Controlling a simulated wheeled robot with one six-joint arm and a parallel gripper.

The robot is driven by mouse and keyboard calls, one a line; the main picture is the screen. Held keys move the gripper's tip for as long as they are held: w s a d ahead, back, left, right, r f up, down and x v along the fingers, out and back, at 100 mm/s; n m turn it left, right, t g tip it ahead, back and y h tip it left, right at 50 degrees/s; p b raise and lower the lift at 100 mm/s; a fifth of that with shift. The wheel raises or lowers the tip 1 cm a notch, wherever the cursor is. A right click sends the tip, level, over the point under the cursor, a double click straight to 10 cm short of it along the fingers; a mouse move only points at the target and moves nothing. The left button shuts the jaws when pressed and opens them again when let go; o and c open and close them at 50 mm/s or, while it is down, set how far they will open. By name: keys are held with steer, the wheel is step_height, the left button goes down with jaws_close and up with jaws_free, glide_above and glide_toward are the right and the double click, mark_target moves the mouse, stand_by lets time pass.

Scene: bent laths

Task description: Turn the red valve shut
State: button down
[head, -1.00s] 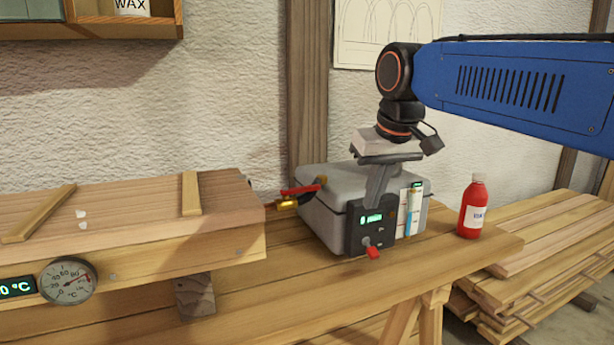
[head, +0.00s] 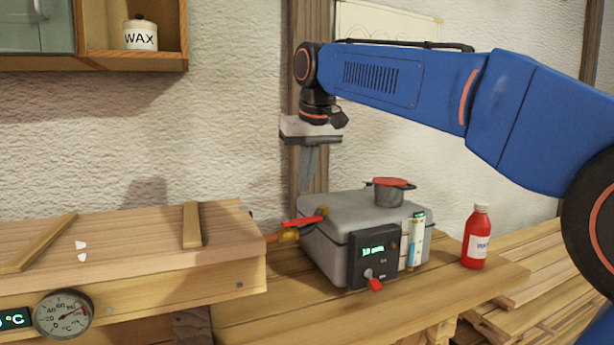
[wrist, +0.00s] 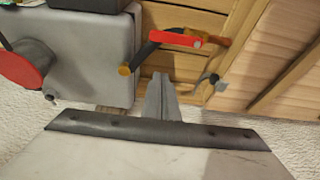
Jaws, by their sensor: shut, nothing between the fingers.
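The red valve is a flat red lever (head: 303,221) on a brass fitting (head: 283,236), between the wooden steam box and the grey box. In the head view the lever lies roughly along the pipe. In the wrist view the lever (wrist: 178,37) lies just beyond my fingertips. My gripper (head: 306,189) points down, above and seemingly a little behind the lever. Its fingers are shut and empty. They also show in the wrist view (wrist: 160,79), apart from the lever as far as I can tell.
The grey box (head: 335,218) carries a red-topped pot (head: 390,190) and a front panel with a small red knob (head: 374,282). A red bottle (head: 476,238) stands at right. The long wooden box (head: 150,235) is at left, with a dial gauge (head: 63,313).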

mark_target(312, 219)
step_height(312, 219, down, 6)
steer(key=s, duration=0.1)
steer(key=shift+s+d, duration=0.3)
steer(key=shift+s, duration=0.1)
steer(key=shift+s+f, duration=0.1)
steer(key=shift+s, duration=0.05)
stand_by(0.5)
steer(key=s+m, duration=0.1)
steer(key=m, duration=0.1)
steer(key=m+h, duration=0.1)
steer(key=m, duration=0.1)
steer(key=shift+s+d, duration=0.35)
steer(key=s+a+m+h, duration=0.2)
steer(key=s+m, duration=0.4)
steer(key=m, duration=0.2)
steer(key=shift+a+g+h, duration=0.15)
steer(key=shift+g+h, duration=0.25)
steer(key=shift+s+a, duration=0.15)
steer(key=shift+a, duration=0.05)
stand_by(0.4)
